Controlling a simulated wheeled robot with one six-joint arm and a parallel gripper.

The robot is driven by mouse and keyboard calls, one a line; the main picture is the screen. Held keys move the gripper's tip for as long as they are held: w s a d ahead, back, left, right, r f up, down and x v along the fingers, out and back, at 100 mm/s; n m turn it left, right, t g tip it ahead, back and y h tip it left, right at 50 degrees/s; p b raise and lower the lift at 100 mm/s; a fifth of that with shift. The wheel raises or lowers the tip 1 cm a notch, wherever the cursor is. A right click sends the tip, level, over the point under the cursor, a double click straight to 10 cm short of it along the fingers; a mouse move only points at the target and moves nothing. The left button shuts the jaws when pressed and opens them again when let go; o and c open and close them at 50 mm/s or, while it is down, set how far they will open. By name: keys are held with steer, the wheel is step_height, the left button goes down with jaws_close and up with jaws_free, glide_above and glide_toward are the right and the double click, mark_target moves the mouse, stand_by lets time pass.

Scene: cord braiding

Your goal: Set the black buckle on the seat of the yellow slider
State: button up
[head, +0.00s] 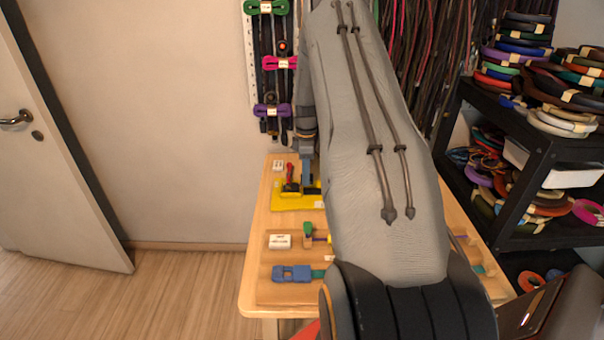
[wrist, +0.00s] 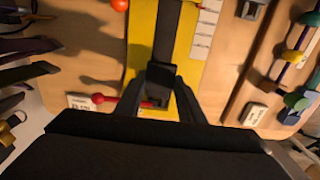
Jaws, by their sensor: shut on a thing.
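The yellow slider (head: 290,203) lies on the far left part of the table; in the wrist view its yellow plate (wrist: 143,40) has a dark rail down the middle. A red-knobbed lever (wrist: 101,98) shows beside it. My gripper (wrist: 164,88) is over the plate, its dark fingers shut on the black buckle (wrist: 161,74). The buckle is dark against the dark rail, so I cannot tell whether it touches the slider. The seat is not clearly visible under the buckle and fingers. In the head view my arm hides much of the table, and the buckle is not distinct there.
A white label block (head: 280,241), a green-topped piece (head: 308,229) and a blue clamp-like piece (head: 292,273) stand nearer on the table (head: 254,288). Hanging cords are behind, and a black shelf (head: 545,150) of coiled cord stands at right.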

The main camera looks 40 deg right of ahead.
steer(key=shift+s+d+p, duration=0.25)
steer(key=shift+s+d, duration=1.3)
steer(key=shift+d, duration=0.5)
steer(key=shift+s+d+p, duration=0.2)
steer(key=shift+s+d, duration=1.3)
steer(key=shift+d, duration=0.5)
steer(key=shift+s+d+p, duration=0.25)
steer(key=shift+s+d, duration=1.3)
steer(key=shift+d, duration=0.5)
steer(key=shift+f, duration=0.25)
steer(key=shift+f, duration=0.35)
steer(key=shift+f+b, duration=0.5)
steer(key=shift+f, duration=0.4)
steer(key=o, duration=1.1)
steer(key=shift+w+r, duration=0.1)
steer(key=shift+r, duration=0.05)
steer(key=shift+d+r, duration=0.1)
steer(key=shift+r, duration=0.25)
steer(key=shift+r+b, duration=1.1)
steer(key=shift+r, duration=2.3)
